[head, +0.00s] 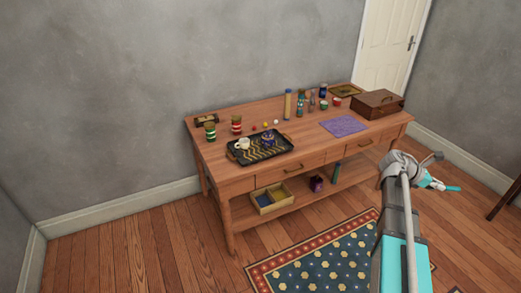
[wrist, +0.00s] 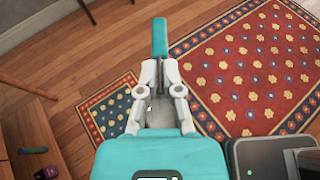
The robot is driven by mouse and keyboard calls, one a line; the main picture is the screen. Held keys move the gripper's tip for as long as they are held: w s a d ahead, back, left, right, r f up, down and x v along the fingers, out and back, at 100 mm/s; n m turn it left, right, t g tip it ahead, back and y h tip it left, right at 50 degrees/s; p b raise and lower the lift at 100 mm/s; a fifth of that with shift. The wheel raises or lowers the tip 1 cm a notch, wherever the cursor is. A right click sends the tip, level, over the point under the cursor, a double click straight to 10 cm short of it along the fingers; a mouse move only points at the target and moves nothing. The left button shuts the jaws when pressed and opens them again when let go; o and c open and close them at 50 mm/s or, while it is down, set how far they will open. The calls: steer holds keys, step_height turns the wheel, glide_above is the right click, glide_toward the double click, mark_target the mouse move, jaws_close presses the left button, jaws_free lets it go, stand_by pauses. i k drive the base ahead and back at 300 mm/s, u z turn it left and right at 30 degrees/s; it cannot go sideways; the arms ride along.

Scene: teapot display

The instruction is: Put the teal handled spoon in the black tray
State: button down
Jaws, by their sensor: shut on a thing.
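My gripper (head: 429,182) is to the right of the table, out over the floor. In the wrist view, my gripper (wrist: 160,70) is shut on the teal handled spoon (wrist: 160,37). Its flat teal handle sticks out beyond the fingertips; the rest of the spoon is hidden or too small to make out. The spoon also shows in the head view (head: 449,188) as a small teal piece. The black tray (head: 262,153), with a gold zigzag pattern, lies on the table's left front part. A white cup (head: 243,143) and a dark blue pot (head: 268,139) stand on it.
The wooden table (head: 225,178) also bears canisters, bottles, a purple cloth (head: 343,126) and a brown wooden box (head: 378,104) at its right end. A divided box (head: 272,207) sits on the lower shelf. A patterned rug (head: 330,260) lies in front.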

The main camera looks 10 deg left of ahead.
mark_target(252, 160)
steer(key=u, duration=1.05)
steer(key=i, duration=1)
steer(key=u, duration=0.05)
